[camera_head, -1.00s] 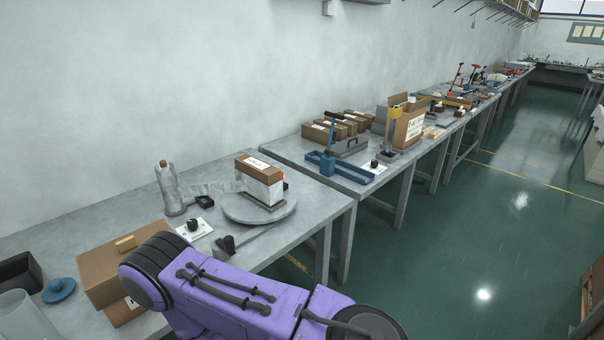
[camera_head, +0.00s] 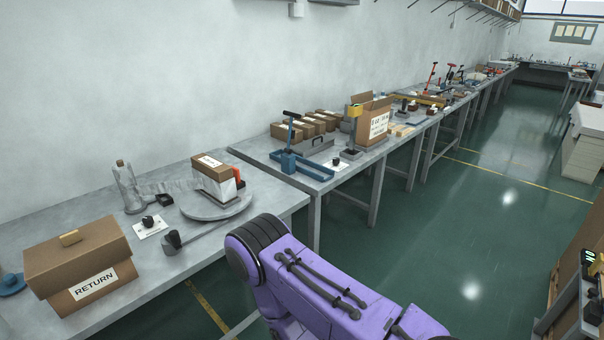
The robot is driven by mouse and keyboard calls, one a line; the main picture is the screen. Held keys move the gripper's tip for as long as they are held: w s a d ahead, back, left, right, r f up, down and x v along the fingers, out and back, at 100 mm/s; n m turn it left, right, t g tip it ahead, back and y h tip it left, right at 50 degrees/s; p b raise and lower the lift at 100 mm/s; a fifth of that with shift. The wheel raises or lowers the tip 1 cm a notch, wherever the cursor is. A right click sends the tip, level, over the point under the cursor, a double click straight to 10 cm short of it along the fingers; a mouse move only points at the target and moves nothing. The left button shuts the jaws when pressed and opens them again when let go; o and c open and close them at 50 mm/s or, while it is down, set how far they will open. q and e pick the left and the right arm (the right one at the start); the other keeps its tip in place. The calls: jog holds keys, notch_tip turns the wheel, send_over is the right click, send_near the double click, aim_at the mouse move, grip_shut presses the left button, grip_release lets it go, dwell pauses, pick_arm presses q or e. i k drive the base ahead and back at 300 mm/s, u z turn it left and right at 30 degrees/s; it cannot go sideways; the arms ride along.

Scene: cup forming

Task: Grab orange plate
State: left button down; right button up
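No orange plate shows clearly. A small orange-red patch (camera_head: 237,174) shows at the right edge of a brown and white box (camera_head: 215,178); I cannot tell whether it belongs to a plate. That box stands on a round grey turntable (camera_head: 205,211) on the near table. A purple arm link of mine crosses the lower middle of the view, in front of the near table's right end. Neither gripper is in view.
A cardboard box marked RETURN (camera_head: 82,265) sits at the near table's left. A clear bottle (camera_head: 128,186) stands behind it. The second table (camera_head: 268,149) holds a blue tool (camera_head: 290,160) and several boxes. Green floor (camera_head: 470,220) is open on the right.

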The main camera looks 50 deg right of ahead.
aim_at(236, 172)
jog(key=z, duration=1.1)
jog(key=i, duration=0.5)
jog(key=k, duration=0.65)
jog(key=u, duration=0.35)
jog(key=i, duration=0.75)
